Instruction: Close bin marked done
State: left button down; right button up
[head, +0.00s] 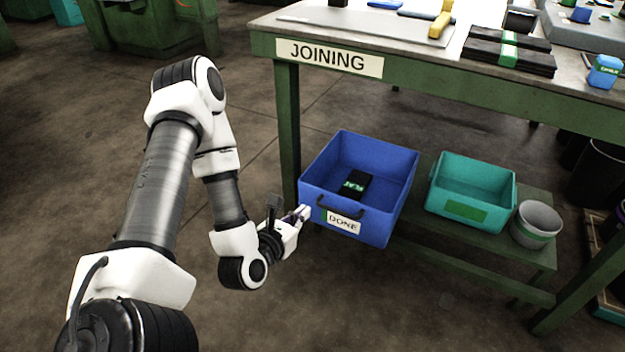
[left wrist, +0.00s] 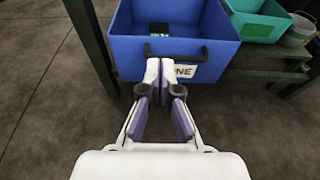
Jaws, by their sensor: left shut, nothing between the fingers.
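The blue bin marked DONE (head: 388,219) sticks out from the lower shelf under the JOINING bench in the head view. It has a dark handle (head: 341,205) on its front, above the white DONE label (head: 342,222). A black item with a green band (head: 353,185) lies inside. My left gripper (head: 305,212) is shut and empty at the left of the bin's front. In the left wrist view the shut fingertips (left wrist: 160,66) are in front of the bin's front (left wrist: 128,61), just below the handle (left wrist: 175,53), covering part of the label. I cannot tell whether they touch. My right gripper is not in view.
A teal bin (head: 473,188) and a grey bucket (head: 537,224) sit on the lower shelf to the right. The green bench leg (head: 288,135) stands just left of the blue bin. The floor (head: 340,300) in front is clear.

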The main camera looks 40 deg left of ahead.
pick_arm(q)
notch_tip(320, 180, down, 3)
jog(key=b, duration=0.9)
send_near(327, 191)
jog(key=b+x, duration=0.2)
jog(key=x, duration=0.5)
jog(key=shift+w+d+f+b, duration=0.1)
jog(key=shift+w+b, duration=0.05)
jog(key=shift+b, duration=0.25)
jog(key=shift+g, duration=0.3)
